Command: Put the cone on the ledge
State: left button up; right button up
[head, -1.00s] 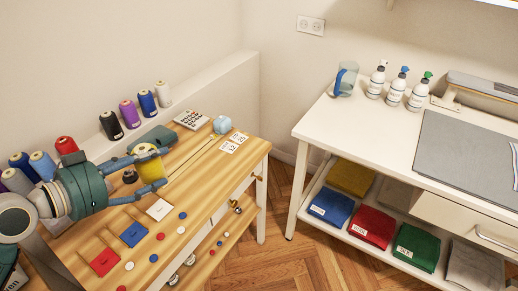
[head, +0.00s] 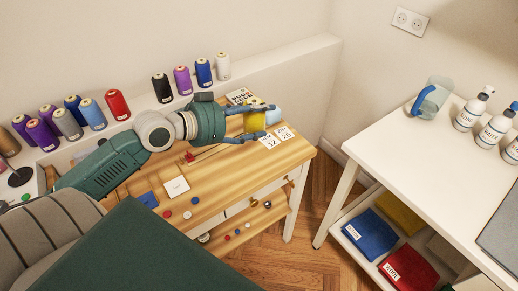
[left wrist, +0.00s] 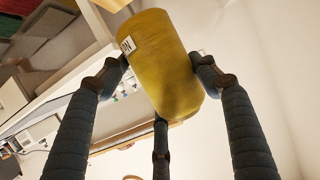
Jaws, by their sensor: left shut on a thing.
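The yellow thread cone (head: 254,120) is in my left gripper (head: 262,120), over the far right end of the wooden table. In the left wrist view the yellow cone (left wrist: 165,65) has a white label, and the fingers close around it. The gripper partly hides it in the head view. The ledge (head: 290,54) is the pale top of the low wall behind the table. A row of thread cones stands on it, including a red one (head: 118,104), a black one (head: 162,88) and a white one (head: 223,66). My right gripper is not in view.
The ledge is bare right of the white cone, and there is a gap between the red and black cones. Number cards (head: 277,138) lie on the wooden table (head: 215,190) beneath the gripper. A white table (head: 400,155) with a jug (head: 430,98) and bottles stands right.

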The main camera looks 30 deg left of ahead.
pick_arm(q)
notch_tip(320, 180, down, 8)
jog(key=shift+w+r+b, duration=0.1)
jog(key=shift+w+b, duration=0.05)
jog(key=shift+b, duration=0.15)
notch_tip(320, 180, down, 4)
jog(key=shift+r+b, duration=0.2)
jog(key=shift+b, duration=0.15)
jog(key=shift+f, duration=0.45)
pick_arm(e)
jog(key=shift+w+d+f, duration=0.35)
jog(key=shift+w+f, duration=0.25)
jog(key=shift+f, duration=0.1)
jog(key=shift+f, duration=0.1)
pick_arm(q)
jog(key=shift+f+b, duration=0.2)
jog(key=shift+b, duration=0.1)
jog(key=o, duration=1.2)
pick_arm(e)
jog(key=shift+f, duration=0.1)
pick_arm(q)
jog(key=shift+o, duration=0.2)
jog(key=shift+r, duration=0.1)
